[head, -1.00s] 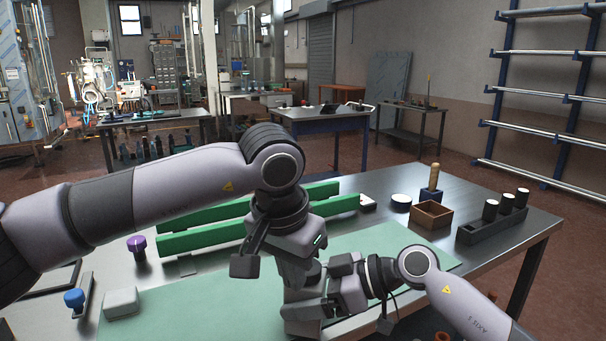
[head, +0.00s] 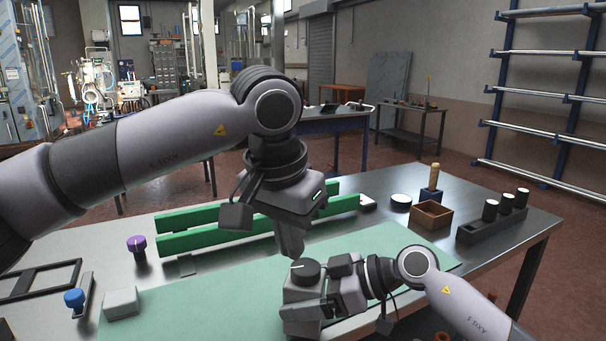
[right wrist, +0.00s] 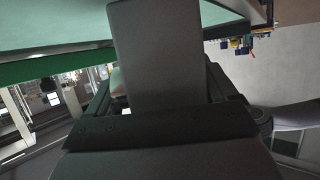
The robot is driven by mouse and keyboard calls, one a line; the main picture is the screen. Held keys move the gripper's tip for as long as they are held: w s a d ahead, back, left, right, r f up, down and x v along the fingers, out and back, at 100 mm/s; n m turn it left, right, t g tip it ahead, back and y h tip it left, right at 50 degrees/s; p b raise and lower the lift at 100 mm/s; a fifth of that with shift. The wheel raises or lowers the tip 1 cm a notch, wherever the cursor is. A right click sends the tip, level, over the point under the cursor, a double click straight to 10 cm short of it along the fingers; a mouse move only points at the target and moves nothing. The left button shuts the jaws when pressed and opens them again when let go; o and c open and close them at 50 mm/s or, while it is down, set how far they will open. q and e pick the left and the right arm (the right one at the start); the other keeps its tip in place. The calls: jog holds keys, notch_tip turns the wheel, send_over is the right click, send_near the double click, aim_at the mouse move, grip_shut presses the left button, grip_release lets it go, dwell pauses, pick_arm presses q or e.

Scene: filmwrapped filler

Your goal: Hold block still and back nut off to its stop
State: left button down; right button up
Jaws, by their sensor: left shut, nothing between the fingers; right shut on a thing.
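A light grey block (head: 297,296) stands on the green mat (head: 215,303) near the front, with a round black nut (head: 305,271) on its top. My right gripper (head: 329,303) comes in from the right and is shut on the block. In the right wrist view the block (right wrist: 157,45) fills the upper middle. My left gripper (head: 293,250) is shut and empty, pointing down above the nut and apart from it. The nut's thread and its stop cannot be made out.
Green rails (head: 215,238) lie behind the mat. A purple-topped knob (head: 137,245), a blue-topped knob (head: 75,299) and a small grey box (head: 121,302) stand at left. A wooden box (head: 431,215) and a dark rack (head: 492,227) stand at back right. The mat's middle left is clear.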

jog(key=shift+r, duration=0.15)
jog(key=o, duration=1.1)
jog(key=shift+c, duration=0.2)
